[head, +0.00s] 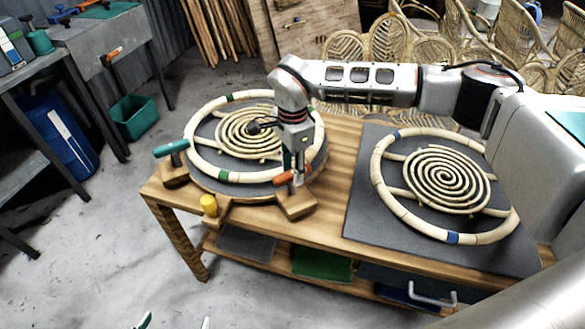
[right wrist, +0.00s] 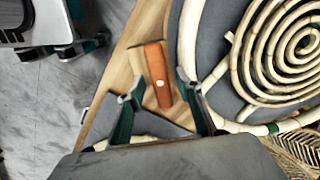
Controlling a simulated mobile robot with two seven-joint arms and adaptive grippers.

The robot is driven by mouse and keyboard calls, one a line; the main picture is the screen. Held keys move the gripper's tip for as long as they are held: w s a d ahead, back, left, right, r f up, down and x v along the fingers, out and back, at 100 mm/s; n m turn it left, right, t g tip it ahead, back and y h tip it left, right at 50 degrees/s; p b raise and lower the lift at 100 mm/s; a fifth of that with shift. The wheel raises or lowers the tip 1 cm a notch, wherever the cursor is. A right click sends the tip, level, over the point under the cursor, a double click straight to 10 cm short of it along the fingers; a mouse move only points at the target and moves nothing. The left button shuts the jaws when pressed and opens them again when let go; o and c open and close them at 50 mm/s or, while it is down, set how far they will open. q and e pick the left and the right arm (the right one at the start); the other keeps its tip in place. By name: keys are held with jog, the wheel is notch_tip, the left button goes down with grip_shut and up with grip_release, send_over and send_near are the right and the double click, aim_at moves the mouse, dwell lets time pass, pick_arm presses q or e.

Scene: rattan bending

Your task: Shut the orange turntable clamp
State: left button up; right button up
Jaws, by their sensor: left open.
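The orange turntable clamp (head: 287,178) sits on a wooden block at the front right edge of the round turntable (head: 205,183). In the right wrist view its orange handle (right wrist: 157,74) lies ahead of and between my right fingertips. My right gripper (head: 299,168) points down over the clamp. Its fingers (right wrist: 160,92) are spread with a gap on either side of the handle, and contact cannot be told. My left gripper (head: 175,321) shows only its fingertips at the bottom edge of the head view, apart and empty.
A teal clamp (head: 171,148) stands at the turntable's left, and a yellow knob (head: 209,205) at the front. A rattan ring with a spiral (head: 252,134) lies on the turntable. A second ring (head: 378,175) lies on a grey mat (head: 365,228) at right.

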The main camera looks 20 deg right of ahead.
grip_shut()
jog(key=shift+m, duration=1.2)
jog(key=m, duration=0.9)
jog(key=shift+m, duration=0.4)
jog(key=m, duration=0.5)
jog(key=shift+w+m, duration=0.1)
jog(key=shift+m, duration=0.2)
